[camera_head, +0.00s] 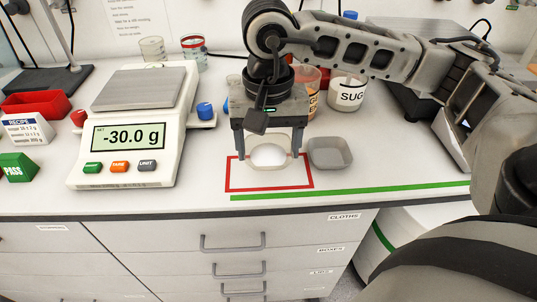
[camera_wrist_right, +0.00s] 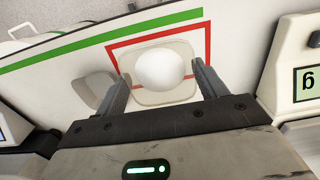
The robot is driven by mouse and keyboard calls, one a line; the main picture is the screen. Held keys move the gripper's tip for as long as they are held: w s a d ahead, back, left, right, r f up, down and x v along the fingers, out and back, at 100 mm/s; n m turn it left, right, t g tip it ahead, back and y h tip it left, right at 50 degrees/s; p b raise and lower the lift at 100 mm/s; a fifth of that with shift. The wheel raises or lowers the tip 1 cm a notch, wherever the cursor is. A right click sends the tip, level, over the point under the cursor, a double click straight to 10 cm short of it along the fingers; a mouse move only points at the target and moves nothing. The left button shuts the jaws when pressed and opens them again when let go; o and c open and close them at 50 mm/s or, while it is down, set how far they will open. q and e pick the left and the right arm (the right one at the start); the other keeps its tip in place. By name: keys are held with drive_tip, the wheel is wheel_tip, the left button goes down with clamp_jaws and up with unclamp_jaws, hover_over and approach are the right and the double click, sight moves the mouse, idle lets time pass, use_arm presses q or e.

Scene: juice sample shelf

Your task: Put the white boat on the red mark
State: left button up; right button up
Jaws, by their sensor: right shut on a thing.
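The white boat (camera_head: 252,163), a pale shallow dish with a rounded white heap in it, is between the fingers of my right gripper (camera_head: 268,156). The gripper is shut on it, fingers at its left and right sides. The boat also shows in the right wrist view (camera_wrist_right: 181,97). The red mark (camera_head: 270,188) is a red rectangle outline on the bench; it also shows in the wrist view (camera_wrist_right: 157,34). In the head view the boat overlaps the mark's rear part. I cannot tell whether it touches the bench. My left gripper is not in view.
A grey boat (camera_head: 330,154) stands just right of the mark. A scale (camera_head: 130,150) reading -30.0 g stands to the left. A sugar jar (camera_head: 347,92) is behind. A green line (camera_head: 350,191) runs along the front edge.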

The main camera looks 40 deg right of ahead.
sight(269, 153)
drive_tip(key=shift+w+d+f, duration=0.1)
drive_tip(key=shift+w+f, duration=0.1)
drive_tip(key=shift+f, duration=0.1)
drive_tip(key=f, duration=0.1)
drive_tip(key=f+p, duration=0.1)
drive_tip(key=f, duration=0.1)
drive_tip(key=shift+w+d+f, duration=0.1)
drive_tip(key=shift+w+d, duration=0.1)
drive_tip(key=shift+f, duration=0.2)
drive_tip(key=shift+f, duration=0.1)
drive_tip(key=shift+f+b, duration=0.2)
drive_tip(key=shift+b, duration=0.15)
drive_tip(key=o, duration=1)
drive_tip(key=shift+r, duration=0.1)
drive_tip(key=shift+o, duration=0.2)
